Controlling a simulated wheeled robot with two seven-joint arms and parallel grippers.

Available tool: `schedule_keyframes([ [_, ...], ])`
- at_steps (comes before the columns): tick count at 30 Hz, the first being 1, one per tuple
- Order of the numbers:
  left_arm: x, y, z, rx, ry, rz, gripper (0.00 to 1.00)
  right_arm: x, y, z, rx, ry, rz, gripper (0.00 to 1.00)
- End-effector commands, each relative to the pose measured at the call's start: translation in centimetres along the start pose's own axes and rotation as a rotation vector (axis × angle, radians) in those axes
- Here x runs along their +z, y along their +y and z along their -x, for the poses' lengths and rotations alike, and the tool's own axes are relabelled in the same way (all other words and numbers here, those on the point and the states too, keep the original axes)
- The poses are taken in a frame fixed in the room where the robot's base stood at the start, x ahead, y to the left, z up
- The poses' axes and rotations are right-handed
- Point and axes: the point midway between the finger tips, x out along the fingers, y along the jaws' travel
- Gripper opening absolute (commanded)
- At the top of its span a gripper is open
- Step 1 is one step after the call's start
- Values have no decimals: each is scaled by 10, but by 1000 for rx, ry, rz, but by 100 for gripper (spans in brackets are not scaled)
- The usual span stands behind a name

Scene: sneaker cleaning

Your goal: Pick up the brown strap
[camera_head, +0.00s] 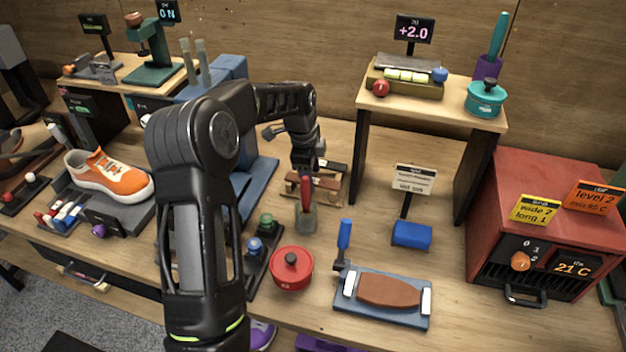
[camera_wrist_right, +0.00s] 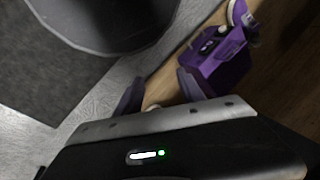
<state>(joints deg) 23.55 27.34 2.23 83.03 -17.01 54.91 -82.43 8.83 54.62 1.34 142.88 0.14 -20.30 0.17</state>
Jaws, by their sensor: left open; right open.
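A brown strap (camera_head: 328,183) appears to lie on a small wooden rack behind the red-handled tool, partly hidden by my left gripper. My left gripper (camera_head: 304,168) points down at the rack's left side, just above the red handle. Its jaws are open, but its fingertips are small and dark; I cannot tell whether they touch anything. My right gripper (camera_wrist_right: 160,92) shows in the right wrist view, open and empty, low by the table's front edge and away from the strap.
A jar (camera_head: 306,219) with the red handle stands right in front of the rack. A red lidded pot (camera_head: 291,269) and a blue board (camera_head: 384,316) with a brown pad are nearer. A raised shelf (camera_head: 446,112) stands right. A purple object (camera_wrist_right: 222,62) is near my right gripper.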

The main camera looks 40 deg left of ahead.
Motion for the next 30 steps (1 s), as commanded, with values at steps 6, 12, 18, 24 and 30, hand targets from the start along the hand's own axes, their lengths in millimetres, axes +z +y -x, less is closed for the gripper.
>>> schedule_keyframes([
  [6, 0, 0, 0, 0, 0, 0, 56, 0, 0, 0, 0, 0, 0, 46],
  [12, 0, 0, 0, 0, 0, 0, 56, 0, 0, 0, 0, 0, 0, 46],
  [18, 0, 0, 0, -1, 0, 0, 44, 0, 0, 0, 0, 0, 0, 46],
  [24, 0, 0, 1, -1, 0, 0, 28, 0, 0, 0, 0, 0, 0, 46],
  [30, 0, 0, 0, 0, 0, 0, 12, 0, 0, 0, 0, 0, 0, 46],
])
